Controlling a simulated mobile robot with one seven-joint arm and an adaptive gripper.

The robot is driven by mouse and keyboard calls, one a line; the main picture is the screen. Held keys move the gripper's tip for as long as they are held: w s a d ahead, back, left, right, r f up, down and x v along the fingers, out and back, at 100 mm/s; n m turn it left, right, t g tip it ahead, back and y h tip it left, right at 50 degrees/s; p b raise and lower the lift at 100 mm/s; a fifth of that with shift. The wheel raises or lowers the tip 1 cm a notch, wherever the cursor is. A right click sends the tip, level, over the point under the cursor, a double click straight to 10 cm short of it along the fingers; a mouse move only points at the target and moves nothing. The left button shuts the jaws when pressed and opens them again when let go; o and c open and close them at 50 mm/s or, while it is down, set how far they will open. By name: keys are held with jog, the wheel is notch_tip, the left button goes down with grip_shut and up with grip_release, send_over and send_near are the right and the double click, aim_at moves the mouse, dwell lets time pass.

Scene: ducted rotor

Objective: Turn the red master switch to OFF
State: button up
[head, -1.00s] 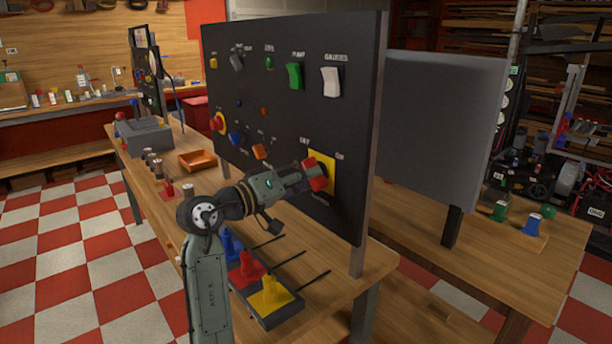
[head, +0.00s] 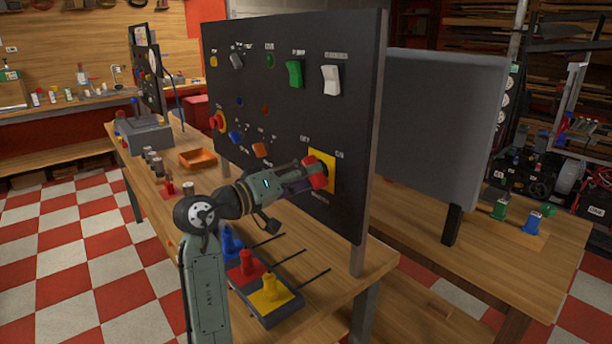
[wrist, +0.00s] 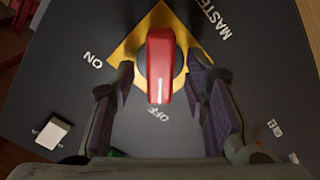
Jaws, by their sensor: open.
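The red master switch (head: 317,178) sits on a yellow diamond plate (head: 327,164) at the lower right of the black panel. In the wrist view the red switch handle (wrist: 160,62) points down the picture, its white mark toward the OFF label (wrist: 158,115). The ON label (wrist: 92,60) is off to the left. My gripper (wrist: 160,70) is open, with one finger on each side of the handle and a visible gap on both sides. In the head view my gripper (head: 304,178) reaches the switch from the left and partly hides it.
The black panel (head: 290,115) also carries a green rocker (head: 294,74), a white rocker (head: 331,80) and several knobs. Below my arm, blue, red and yellow (head: 269,293) levers stand on the bench. An orange tray (head: 198,158) lies farther back.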

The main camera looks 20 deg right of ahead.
jog(key=v, duration=1.1)
jog(key=shift+a, duration=0.2)
jog(key=shift+a+r, duration=0.1)
